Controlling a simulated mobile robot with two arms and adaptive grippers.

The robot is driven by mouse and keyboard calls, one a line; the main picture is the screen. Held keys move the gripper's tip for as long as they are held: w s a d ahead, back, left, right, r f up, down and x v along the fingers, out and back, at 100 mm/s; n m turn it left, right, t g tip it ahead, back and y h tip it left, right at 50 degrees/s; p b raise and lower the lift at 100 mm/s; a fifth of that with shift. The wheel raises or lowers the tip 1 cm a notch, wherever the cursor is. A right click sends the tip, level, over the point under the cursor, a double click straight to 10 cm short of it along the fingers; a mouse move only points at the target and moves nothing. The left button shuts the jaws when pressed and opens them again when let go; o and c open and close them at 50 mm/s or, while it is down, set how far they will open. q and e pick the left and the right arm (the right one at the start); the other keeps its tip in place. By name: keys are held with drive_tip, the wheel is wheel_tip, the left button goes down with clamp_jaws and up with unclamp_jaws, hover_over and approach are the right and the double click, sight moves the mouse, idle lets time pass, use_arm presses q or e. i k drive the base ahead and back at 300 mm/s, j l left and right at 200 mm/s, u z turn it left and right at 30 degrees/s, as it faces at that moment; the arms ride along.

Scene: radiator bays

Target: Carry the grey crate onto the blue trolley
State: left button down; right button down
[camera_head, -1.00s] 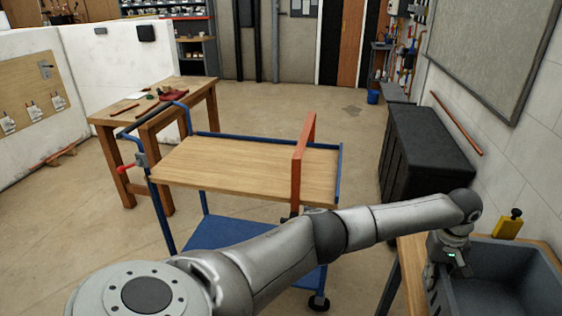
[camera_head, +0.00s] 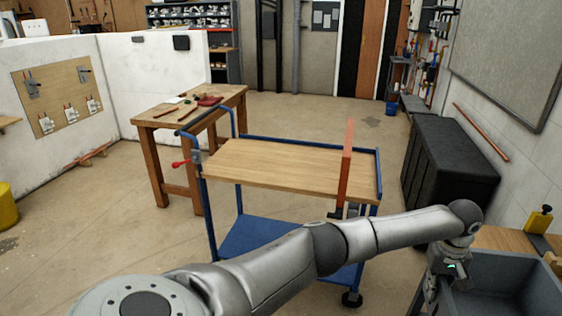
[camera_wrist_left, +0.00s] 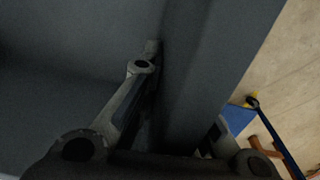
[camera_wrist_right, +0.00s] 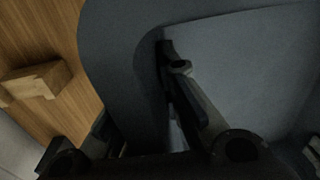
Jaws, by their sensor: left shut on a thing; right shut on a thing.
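The grey crate (camera_head: 510,285) is at the lower right of the head view, partly cut off by the frame edge. My left gripper (camera_head: 436,290) is shut on its left wall; the wrist view shows the fingers on both sides of that wall (camera_wrist_left: 205,75). My right gripper (camera_wrist_right: 150,110) is shut on another wall of the crate (camera_wrist_right: 125,50), seen only in the right wrist view.
A wooden bench top (camera_head: 500,239) lies behind the crate, with a yellow object (camera_head: 539,220) on it. A black chest (camera_head: 447,175) stands right of the trolley. A wooden table (camera_head: 160,118) with tools is behind the trolley's left end.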

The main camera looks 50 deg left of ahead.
sight(265, 159)
drive_tip(key=u, duration=0.9)
drive_tip(key=i+j+u, duration=0.5)
drive_tip(key=i+j, duration=0.3)
drive_tip(key=i, duration=0.2)
drive_tip(key=i+j, duration=0.3)
drive_tip(key=i, duration=0.15)
drive_tip(key=i+j, duration=0.3)
drive_tip(key=i, duration=0.2)
drive_tip(key=i+j, duration=0.3)
drive_tip(key=i, duration=0.15)
